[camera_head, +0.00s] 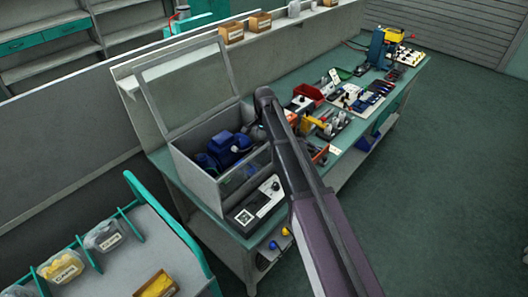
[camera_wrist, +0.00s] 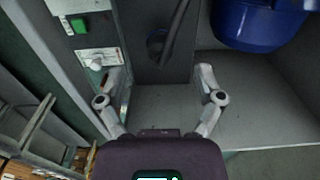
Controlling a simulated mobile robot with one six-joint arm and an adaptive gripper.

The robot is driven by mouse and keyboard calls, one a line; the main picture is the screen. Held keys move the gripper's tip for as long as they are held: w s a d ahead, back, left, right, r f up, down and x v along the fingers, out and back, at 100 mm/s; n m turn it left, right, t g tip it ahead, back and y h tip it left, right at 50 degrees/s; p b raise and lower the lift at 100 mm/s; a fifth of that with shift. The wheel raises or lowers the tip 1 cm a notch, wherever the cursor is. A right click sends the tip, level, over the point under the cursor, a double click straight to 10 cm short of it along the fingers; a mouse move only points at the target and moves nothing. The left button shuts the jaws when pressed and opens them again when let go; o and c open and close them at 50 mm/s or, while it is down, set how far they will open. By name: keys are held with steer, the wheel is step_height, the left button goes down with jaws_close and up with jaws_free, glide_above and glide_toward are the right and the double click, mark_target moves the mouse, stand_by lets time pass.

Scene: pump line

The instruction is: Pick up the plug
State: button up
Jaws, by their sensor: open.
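In the wrist view my gripper (camera_wrist: 160,76) is open, its two fingers spread wide with nothing between them. Just beyond the fingertips is a dark round piece (camera_wrist: 156,44) with dark cable-like strands by it; I cannot tell whether it is the plug. It stands against a dark grey panel, apart from the fingers. In the head view my arm crosses the middle and my gripper is mostly hidden, near the right side of the grey open-lidded box (camera_head: 196,187). No plug can be made out clearly there.
A blue pump (camera_head: 229,148) sits in the box; its blue body (camera_wrist: 258,22) fills the wrist view's upper right. A white knob (camera_wrist: 96,62) is close to the left finger. A black-and-white control unit (camera_head: 256,205) stands before the box. Trays and tools crowd the bench beyond.

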stand_by(0.4)
steer(key=shift+f+b, duration=2.75)
jaws_close()
